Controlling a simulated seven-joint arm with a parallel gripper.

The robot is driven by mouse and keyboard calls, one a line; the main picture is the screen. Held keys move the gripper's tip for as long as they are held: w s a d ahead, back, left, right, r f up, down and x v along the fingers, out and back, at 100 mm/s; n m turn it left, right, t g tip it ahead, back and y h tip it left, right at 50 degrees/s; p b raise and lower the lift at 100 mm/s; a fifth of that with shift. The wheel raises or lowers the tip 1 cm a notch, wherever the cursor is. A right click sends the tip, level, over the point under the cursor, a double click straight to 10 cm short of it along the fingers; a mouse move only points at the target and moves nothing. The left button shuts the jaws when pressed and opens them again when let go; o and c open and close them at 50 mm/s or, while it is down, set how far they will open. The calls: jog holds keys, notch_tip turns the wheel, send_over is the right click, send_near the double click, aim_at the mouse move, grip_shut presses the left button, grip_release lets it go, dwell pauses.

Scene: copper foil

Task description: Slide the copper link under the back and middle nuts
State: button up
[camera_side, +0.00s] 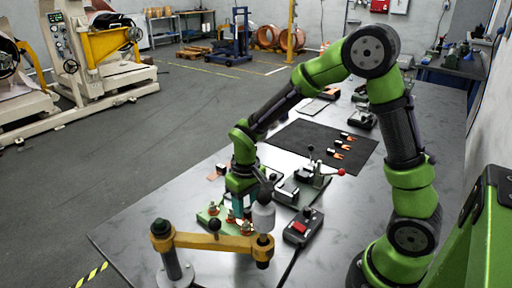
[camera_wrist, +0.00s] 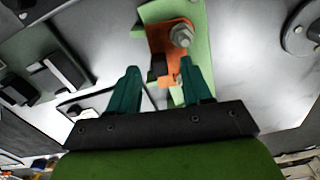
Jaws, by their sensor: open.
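In the wrist view a flat copper piece (camera_wrist: 160,36), which looks like the copper link, lies on the pale green plate (camera_wrist: 150,10). A grey hex nut (camera_wrist: 181,36) sits over its upper right part, and a small dark block is by its lower left. My gripper (camera_wrist: 162,72) has its teal fingers apart, one on each side of the copper piece's near end; I cannot tell whether they touch it. In the side view my gripper (camera_side: 240,205) is low over the green plate (camera_side: 207,214), where several copper-coloured nut posts (camera_side: 230,217) show. The other nuts are hidden in the wrist view.
A yellow arm (camera_side: 205,241) on a grey post stands in front of the plate. A toggle clamp with a red knob (camera_side: 340,172) is to the right, beside a box with a red button (camera_side: 300,228). A black mat (camera_side: 305,136) with copper parts lies behind.

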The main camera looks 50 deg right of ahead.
jog(key=shift+f, duration=0.7)
jog(key=shift+c, duration=0.5)
grip_shut()
jog(key=shift+w+r, duration=0.1)
jog(key=shift+a, duration=0.45)
dwell(1.3)
jog(key=shift+c, duration=1.6)
grip_release()
